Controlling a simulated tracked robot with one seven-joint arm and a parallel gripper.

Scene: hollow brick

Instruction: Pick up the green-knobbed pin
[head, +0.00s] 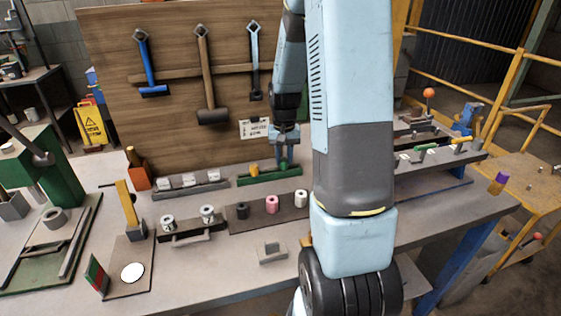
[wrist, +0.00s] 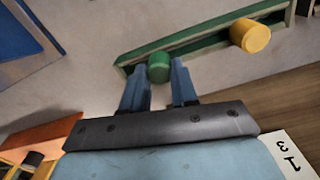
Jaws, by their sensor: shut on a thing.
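The green-knobbed pin (wrist: 158,66) shows its round green knob between my fingertips in the wrist view; its shaft is hidden. My gripper (wrist: 159,82) is shut on this knob. The pin is at one end of a green rail (wrist: 205,43), and I cannot tell whether it is still seated in it. A yellow-knobbed pin (wrist: 251,35) stands in the same rail, apart from my fingers. In the head view, my gripper (head: 285,163) is low over the right part of the green rail (head: 255,181), with the yellow knob (head: 255,168) to its left.
The rail is on a grey workbench (head: 190,275) in front of a wooden tool board (head: 180,70) with hanging hammers. A grey rack with white blocks (head: 190,187) is left of it. A holder with black, pink and white spools (head: 270,212) is in front.

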